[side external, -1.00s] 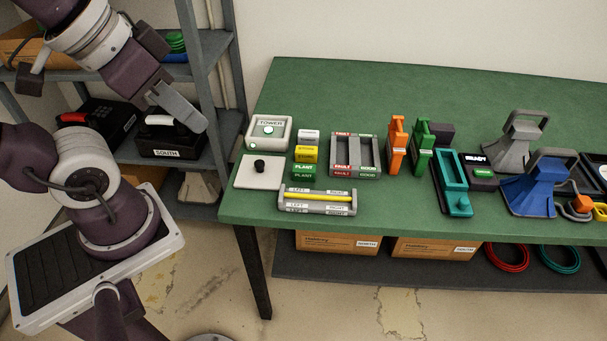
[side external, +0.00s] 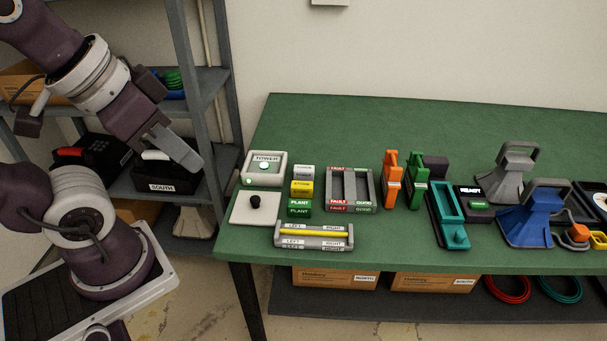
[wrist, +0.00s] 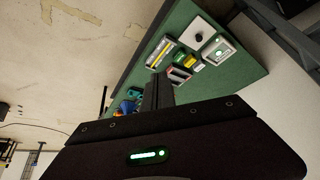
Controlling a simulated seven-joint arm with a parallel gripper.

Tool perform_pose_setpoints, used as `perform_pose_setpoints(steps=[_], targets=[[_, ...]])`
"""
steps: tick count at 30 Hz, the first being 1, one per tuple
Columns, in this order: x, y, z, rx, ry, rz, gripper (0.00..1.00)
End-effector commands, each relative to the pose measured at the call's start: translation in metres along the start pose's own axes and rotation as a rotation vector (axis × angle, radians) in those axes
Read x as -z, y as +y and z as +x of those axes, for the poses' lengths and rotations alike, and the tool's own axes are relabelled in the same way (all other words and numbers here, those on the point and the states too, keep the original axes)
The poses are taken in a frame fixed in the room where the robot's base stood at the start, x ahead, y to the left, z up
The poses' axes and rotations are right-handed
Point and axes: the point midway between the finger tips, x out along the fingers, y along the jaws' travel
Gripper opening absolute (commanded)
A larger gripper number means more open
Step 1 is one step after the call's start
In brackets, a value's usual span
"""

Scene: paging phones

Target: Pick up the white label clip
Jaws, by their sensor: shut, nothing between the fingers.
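The white label clip (side external: 303,173) is a small white block with a dark-lettered label. It sits on the green table behind the yellow clip (side external: 302,188) and the green PLANT clips (side external: 299,208), just right of the TOWER box (side external: 265,167). My gripper (side external: 195,163) is shut and empty. It hangs left of the table, in front of the shelf, well apart from the white clip. In the wrist view, my shut fingers (wrist: 158,93) point toward the table, and the clips look small and far off.
The grey FAULT/GOOD rack (side external: 349,190) stands right of the clips, and the LEFT/RIGHT tray (side external: 314,236) lies in front. Orange (side external: 392,181) and green (side external: 416,184) holders stand farther right. The metal shelf (side external: 212,100) is close to my arm. The table's back strip is clear.

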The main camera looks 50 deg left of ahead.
Motion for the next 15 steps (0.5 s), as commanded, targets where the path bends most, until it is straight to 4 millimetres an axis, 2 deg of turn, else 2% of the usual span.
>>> perform_pose_setpoints(steps=[6,15], targets=[[0.0000,0.0000,0.0000,0.000,0.000,0.000,0.02],[0.0000,0.0000,0.0000,0.000,0.000,0.000,0.61]])
